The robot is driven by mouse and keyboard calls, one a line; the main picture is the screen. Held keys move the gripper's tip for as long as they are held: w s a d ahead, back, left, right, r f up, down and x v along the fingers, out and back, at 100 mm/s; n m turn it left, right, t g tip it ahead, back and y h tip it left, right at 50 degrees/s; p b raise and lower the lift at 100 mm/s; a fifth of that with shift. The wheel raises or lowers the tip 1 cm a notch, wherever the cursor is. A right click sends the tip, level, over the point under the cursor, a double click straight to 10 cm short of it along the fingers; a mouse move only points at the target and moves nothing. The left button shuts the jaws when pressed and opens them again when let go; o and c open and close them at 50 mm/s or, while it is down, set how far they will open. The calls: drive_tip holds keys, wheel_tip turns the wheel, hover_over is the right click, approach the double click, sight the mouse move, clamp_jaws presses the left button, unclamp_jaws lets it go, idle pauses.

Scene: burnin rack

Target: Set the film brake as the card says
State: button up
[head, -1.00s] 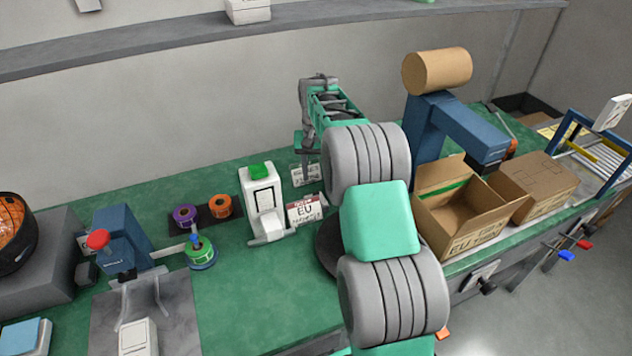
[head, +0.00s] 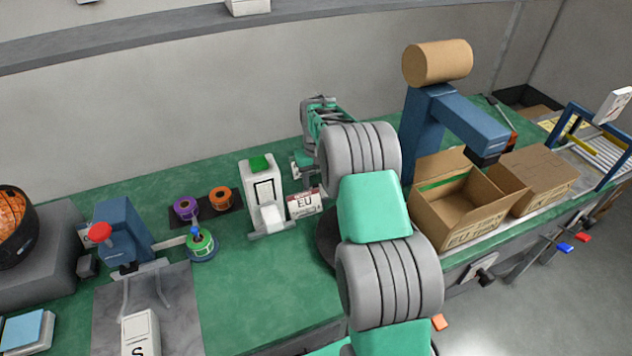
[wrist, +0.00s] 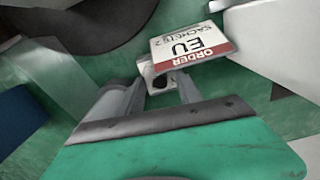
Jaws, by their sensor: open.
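The order card (head: 305,203), white with a red band and reading "EU", stands on the green bench beside the white machine. It also shows in the wrist view (wrist: 192,47), upside down, with "ORDER" and a smaller line that seems to read "SACHETS 2". My gripper (wrist: 157,92) is open, with its two fingers apart near the card. Beyond the fingertips is a small white plate with a dark round spot (wrist: 158,80), partly hidden by the card. I cannot tell which part is the film brake. In the head view my arm hides part of the bench.
The white machine with a green top (head: 262,187) stands left of the card. Purple (head: 186,208) and orange (head: 220,198) rolls lie on a dark mat. A blue post (head: 428,135) bears a brown roll (head: 437,63) near an open carton (head: 455,213). Bench space front-centre is clear.

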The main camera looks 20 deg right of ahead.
drive_tip(key=shift+f, duration=0.1)
drive_tip(key=shift+c, duration=0.2)
clamp_jaws()
idle(0.4)
